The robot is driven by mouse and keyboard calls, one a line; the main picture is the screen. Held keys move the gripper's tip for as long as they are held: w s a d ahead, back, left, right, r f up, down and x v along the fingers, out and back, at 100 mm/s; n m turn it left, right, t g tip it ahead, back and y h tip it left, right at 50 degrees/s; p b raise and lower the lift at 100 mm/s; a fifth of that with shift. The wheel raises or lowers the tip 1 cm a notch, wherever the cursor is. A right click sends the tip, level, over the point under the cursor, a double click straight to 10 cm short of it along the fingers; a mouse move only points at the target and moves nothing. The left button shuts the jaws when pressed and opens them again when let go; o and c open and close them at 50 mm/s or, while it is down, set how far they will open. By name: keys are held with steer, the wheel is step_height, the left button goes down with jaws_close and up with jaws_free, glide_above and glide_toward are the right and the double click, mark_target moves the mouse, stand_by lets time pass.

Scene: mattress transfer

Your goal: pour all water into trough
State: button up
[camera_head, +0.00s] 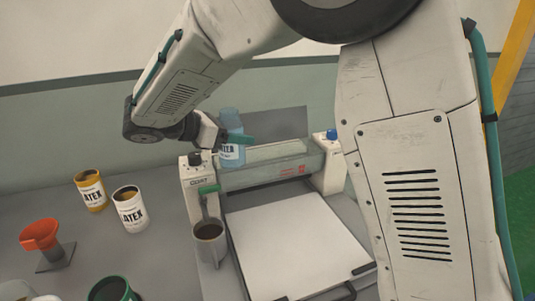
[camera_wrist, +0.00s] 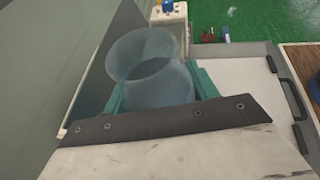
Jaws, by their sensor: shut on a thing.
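A translucent blue container (camera_head: 232,153) with a label ending in "ATER" is held by my gripper (camera_head: 236,139). In the wrist view the container (camera_wrist: 150,72) shows its round open rim between the teal fingers. It is at the left end of the trough (camera_head: 270,172), close above or against it; I cannot tell whether they touch. The container looks nearly upright in the head view. Its water level is not clear. The trough is a long clear-walled channel between two white end posts. What is inside it is hard to see.
A white sheet (camera_head: 290,240) lies on the bed before the trough.

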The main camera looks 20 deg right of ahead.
steer(key=shift+r, duration=0.1)
steer(key=shift+w+d+g+y, duration=0.1)
steer(key=shift+d+g+y, duration=0.15)
steer(key=shift+y, duration=0.55)
steer(key=shift+d+g+y, duration=0.15)
steer(key=shift+d+y, duration=0.05)
steer(key=shift+y, duration=0.6)
steer(key=shift+w+d+f+g+y, duration=0.1)
steer(key=shift+d+f+g+y, duration=0.2)
steer(key=shift+y, duration=0.5)
steer(key=shift+w+d+r+g+y, duration=0.1)
steer(key=shift+d+y, duration=0.3)
steer(key=shift+y, duration=0.4)
steer(key=shift+d+f+y+p, duration=0.15)
steer(key=shift+y+p, duration=0.15)
steer(key=shift+y, duration=0.1)
steer(key=shift+f+g+y+p, duration=0.25)
steer(key=shift+g+y+p, duration=0.05)
steer(key=shift+y, duration=0.4)
steer(key=shift+a+f+y+p, duration=0.35)
steer(key=shift+y+p, duration=0.3)
steer(key=shift+y, duration=0.35)
steer(key=shift+s+a+r+g+y+p, duration=0.15)
steer(key=shift+g+y+p, duration=0.1)
steer(key=shift+y, duration=0.2)
steer(key=shift+w+r+g+y+p, duration=0.1)
steer(key=shift+g+y+p, duration=0.1)
steer(key=shift+y, duration=0.25)
